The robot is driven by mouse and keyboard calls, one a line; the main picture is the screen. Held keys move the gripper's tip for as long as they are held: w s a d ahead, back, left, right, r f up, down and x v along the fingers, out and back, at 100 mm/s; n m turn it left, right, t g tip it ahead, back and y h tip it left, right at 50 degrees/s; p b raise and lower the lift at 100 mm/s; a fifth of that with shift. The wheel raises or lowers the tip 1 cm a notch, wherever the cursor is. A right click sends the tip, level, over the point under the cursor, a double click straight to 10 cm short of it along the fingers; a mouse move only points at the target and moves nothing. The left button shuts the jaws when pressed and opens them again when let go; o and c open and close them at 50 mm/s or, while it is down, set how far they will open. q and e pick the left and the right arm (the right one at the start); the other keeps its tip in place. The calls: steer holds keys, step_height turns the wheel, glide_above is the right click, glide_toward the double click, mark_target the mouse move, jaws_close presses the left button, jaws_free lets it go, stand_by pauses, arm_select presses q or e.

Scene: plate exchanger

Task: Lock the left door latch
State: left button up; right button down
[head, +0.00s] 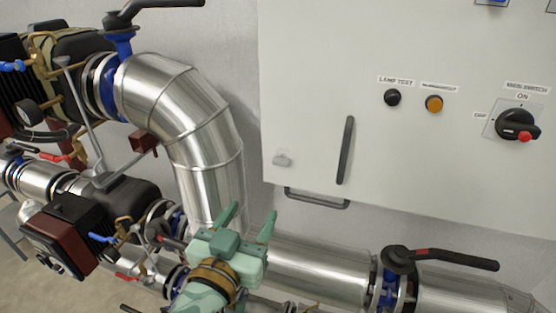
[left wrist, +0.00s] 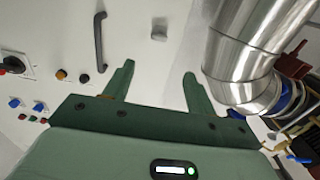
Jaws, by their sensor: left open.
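The left door latch (head: 282,158) is a small pale knob near the lower left corner of the grey cabinet door (head: 310,80). In the left wrist view the latch (left wrist: 159,33) shows beyond the fingertips, roughly between their lines. My green left gripper (head: 253,211) is open and empty, below and a little left of the latch in the head view, and apart from it. Its two spread fingers also show in the left wrist view (left wrist: 159,72). The dark door handle (head: 346,150) is right of the latch. My right gripper is not in view.
A large silver pipe elbow (head: 190,110) rises close left of my gripper. A horizontal silver pipe (head: 310,268) runs below the cabinet, with a black valve lever (head: 440,257). A dark bracket (head: 317,198) sits under the cabinet edge. The main switch (head: 517,124) is at right.

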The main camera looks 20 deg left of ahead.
arm_select(q)
steer(key=b, duration=0.4)
glide_toward(280, 165)
steer(key=w+p, duration=0.1)
steer(key=w, duration=0.8)
steer(key=shift+w+d+p, duration=0.1)
steer(key=shift+w+p, duration=0.15)
steer(key=shift+p, duration=0.1)
steer(key=c, duration=1)
